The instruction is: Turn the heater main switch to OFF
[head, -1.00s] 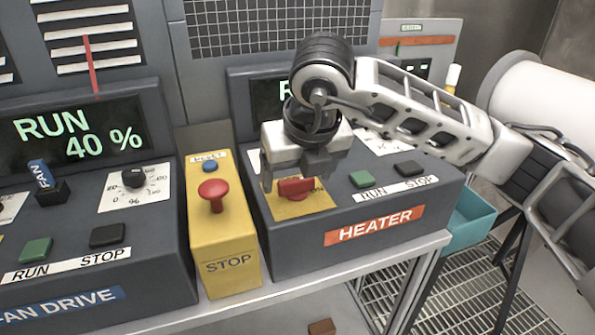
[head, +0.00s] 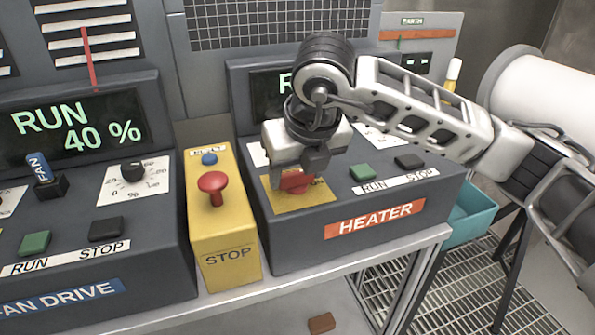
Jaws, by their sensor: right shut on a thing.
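The heater main switch is a red knob (head: 297,183) on a yellow plate (head: 312,202) at the left of the heater console (head: 365,245). My right gripper (head: 296,180) points down over it and is shut on the red knob. The gripper body covers part of the knob and of the plate, so the knob's exact angle and most of the plate's lettering are hidden. The heater display (head: 272,95) is mostly hidden behind my arm and starts with a green "R". My left gripper is not in view.
A yellow stop box (head: 228,245) with a red mushroom button (head: 212,184) stands just left of the heater console. Green RUN (head: 362,172) and dark STOP (head: 409,161) buttons lie right of the knob. The fan drive console (head: 85,265) is at far left, a teal bin (head: 470,215) at right.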

